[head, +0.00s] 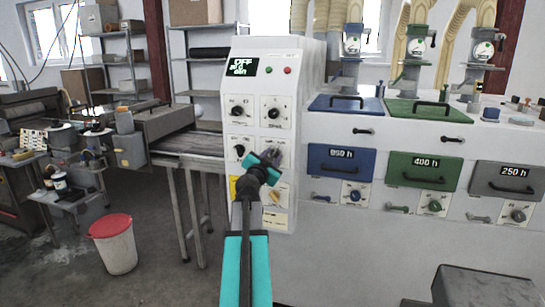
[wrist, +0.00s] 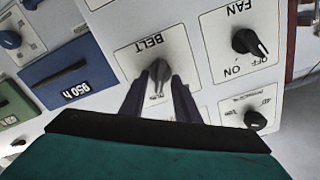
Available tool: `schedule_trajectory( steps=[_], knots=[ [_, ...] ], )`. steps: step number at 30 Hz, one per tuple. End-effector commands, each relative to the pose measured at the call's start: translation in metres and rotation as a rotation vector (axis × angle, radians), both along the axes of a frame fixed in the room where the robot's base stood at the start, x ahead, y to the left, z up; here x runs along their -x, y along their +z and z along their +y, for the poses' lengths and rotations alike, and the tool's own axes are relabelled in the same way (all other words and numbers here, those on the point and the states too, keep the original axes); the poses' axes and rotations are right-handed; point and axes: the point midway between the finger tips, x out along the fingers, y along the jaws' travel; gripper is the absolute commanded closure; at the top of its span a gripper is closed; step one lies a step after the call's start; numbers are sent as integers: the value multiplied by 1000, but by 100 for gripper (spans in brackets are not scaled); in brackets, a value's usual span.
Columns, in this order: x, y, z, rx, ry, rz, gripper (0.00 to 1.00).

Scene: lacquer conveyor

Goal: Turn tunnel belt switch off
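The tunnel control panel (head: 262,195) is a white cabinet face with several dark knobs. In the wrist view the grey knob labelled BELT (wrist: 158,74) sits on its white plate, its pointer running roughly up and down the picture. My gripper (wrist: 159,82) faces it with its two dark fingers apart, one on each side of the knob. Small gaps seem to show between fingers and knob; contact cannot be told. In the head view my gripper (head: 272,158) is at the panel's right column and largely covers this knob.
The FAN knob (wrist: 249,42) with ON and OFF marks is to the right in the wrist view, with another knob (wrist: 255,119) below it. A display (head: 241,67) tops the panel. Blue (head: 340,165) and green (head: 420,172) drawers stand right. A red-rimmed bin (head: 115,246) stands left.

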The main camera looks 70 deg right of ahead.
Motion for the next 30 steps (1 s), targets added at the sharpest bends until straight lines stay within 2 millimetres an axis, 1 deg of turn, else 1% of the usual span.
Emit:
schedule_trajectory(
  steps=[5, 6, 11, 13, 14, 15, 18, 26, 30],
  knots=[
    [0, 0, 0, 0, 0, 0, 71],
    [0, 0, 0, 0, 0, 0, 73],
    [0, 0, 0, 0, 0, 0, 100],
    [0, 0, 0, 0, 0, 0, 100],
    [-1, 0, -7, 0, -1, 0, 100],
    [0, 0, -3, 0, 0, 0, 100],
    [0, 0, -1, 0, 0, 2, 100],
    [0, -2, 0, 2, -1, 39, 100],
    [0, -3, 1, 4, 0, 87, 100]
  ],
)
